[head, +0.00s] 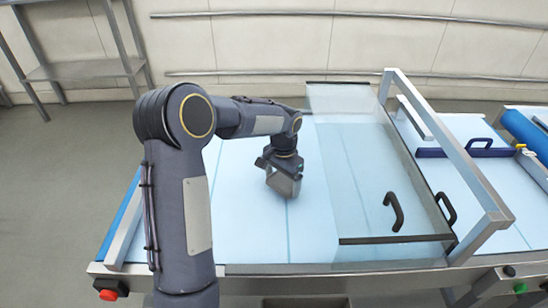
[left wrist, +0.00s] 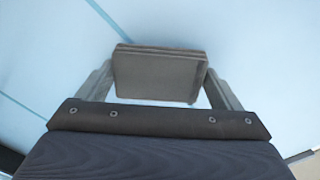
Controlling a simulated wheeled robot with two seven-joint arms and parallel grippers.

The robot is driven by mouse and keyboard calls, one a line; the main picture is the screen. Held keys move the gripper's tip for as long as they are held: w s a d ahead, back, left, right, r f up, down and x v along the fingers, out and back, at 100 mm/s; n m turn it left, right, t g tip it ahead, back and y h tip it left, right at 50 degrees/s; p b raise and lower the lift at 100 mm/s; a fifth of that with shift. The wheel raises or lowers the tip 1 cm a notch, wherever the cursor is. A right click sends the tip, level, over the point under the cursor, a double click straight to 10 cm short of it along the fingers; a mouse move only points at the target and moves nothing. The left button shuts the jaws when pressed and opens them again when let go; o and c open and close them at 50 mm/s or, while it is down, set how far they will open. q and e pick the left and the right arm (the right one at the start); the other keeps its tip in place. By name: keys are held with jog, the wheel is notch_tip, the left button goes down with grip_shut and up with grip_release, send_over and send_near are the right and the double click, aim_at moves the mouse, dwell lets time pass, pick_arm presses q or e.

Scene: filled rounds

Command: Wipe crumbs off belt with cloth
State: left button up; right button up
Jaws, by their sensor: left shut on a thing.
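The belt (head: 245,235) is a pale blue-white surface with thin blue lines, in front of me in the head view. It also fills the background of the left wrist view (left wrist: 270,60). My left gripper (head: 282,178) points down over the middle of the belt. It is shut on a grey folded cloth (left wrist: 157,78), which shows as a flat, thick pad between the two fingers. In the head view the cloth (head: 284,185) is low over the belt; I cannot tell whether it touches. I can make out no crumbs on the belt. My right gripper is not in view.
A clear guard (head: 345,160) with black handles (head: 394,212) covers the belt's right part, beside a metal frame (head: 450,140). A dark blue bar-shaped tool (head: 465,152) lies farther right. A red button (head: 108,294) sits on the front left edge. The belt's front left is clear.

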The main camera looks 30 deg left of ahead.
pick_arm(q)
jog(key=r, duration=0.1)
jog(key=r+p, duration=0.1)
jog(key=shift+s+d+r, duration=0.2)
jog(key=shift+s+r, duration=0.1)
jog(key=shift+w+a+r+p, duration=0.1)
jog(key=shift+w+r+p, duration=0.1)
jog(key=shift+r+p, duration=0.4)
notch_tip(320, 180, up, 2)
jog(key=shift+s+r+p, duration=0.1)
jog(key=shift+r+p, duration=0.05)
jog(key=shift+p, duration=0.55)
jog(key=shift+r, duration=0.25)
